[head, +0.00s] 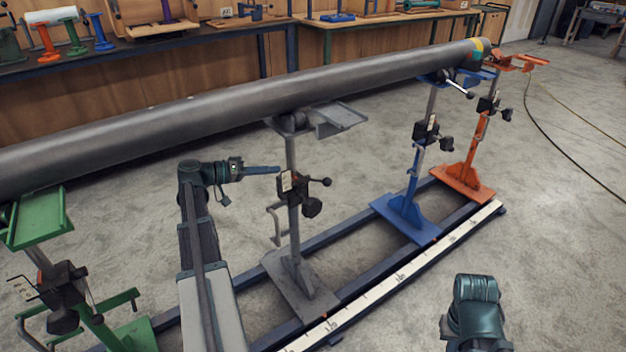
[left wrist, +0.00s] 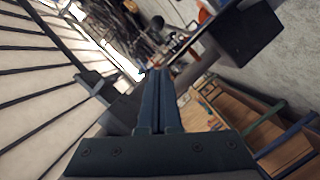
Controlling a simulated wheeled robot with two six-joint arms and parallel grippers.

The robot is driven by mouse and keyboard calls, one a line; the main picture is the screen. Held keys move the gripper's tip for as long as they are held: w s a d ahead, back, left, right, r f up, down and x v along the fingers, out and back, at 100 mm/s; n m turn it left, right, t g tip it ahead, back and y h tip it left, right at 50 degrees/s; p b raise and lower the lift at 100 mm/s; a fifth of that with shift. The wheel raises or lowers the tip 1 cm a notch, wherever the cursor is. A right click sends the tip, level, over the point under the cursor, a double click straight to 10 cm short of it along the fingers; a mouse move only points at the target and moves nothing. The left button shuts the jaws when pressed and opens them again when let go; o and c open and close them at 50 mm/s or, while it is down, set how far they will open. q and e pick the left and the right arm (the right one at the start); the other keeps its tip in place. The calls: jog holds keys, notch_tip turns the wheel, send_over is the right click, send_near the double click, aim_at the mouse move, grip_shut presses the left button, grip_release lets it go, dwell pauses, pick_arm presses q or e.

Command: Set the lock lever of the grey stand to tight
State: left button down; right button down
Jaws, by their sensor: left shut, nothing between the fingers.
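The grey stand (head: 293,220) stands upright on the rail near the middle of the head view, under the long pipe (head: 200,110). Its dark clamp block (head: 289,183) sits partway up the post. A lever with a black ball end (head: 326,182) sticks out to the right of the block, with a dark knob (head: 312,207) below. I cannot read the lever's setting. My left gripper (head: 278,170) is shut and empty, its blue fingertips just left of the block; I cannot tell if they touch. The shut fingers also show in the left wrist view (left wrist: 155,75). My right gripper is out of view.
The pipe passes above my left gripper. A green stand (head: 42,222) is at the left, a blue stand (head: 408,200) and an orange stand (head: 470,170) at the right. A ruled white strip (head: 400,275) runs along the front rail. Workbenches (head: 290,25) line the back.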

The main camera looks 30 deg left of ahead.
pick_arm(q)
jog(key=b, duration=0.2)
send_near(317, 180)
jog(key=w+d+r, duration=0.3)
jog(key=r, duration=0.1)
jog(key=shift+w+d+f+b, duration=0.15)
jog(key=shift+d+f+b, duration=0.2)
jog(key=shift+d, duration=0.25)
jog(key=shift+w+d+f+b, duration=0.15)
jog(key=shift+d+f+b, duration=0.1)
jog(key=shift+d+b, duration=0.25)
jog(key=shift+w+d+f+b, duration=0.2)
jog(key=shift+d+f+b, duration=0.1)
jog(key=shift+d, duration=0.4)
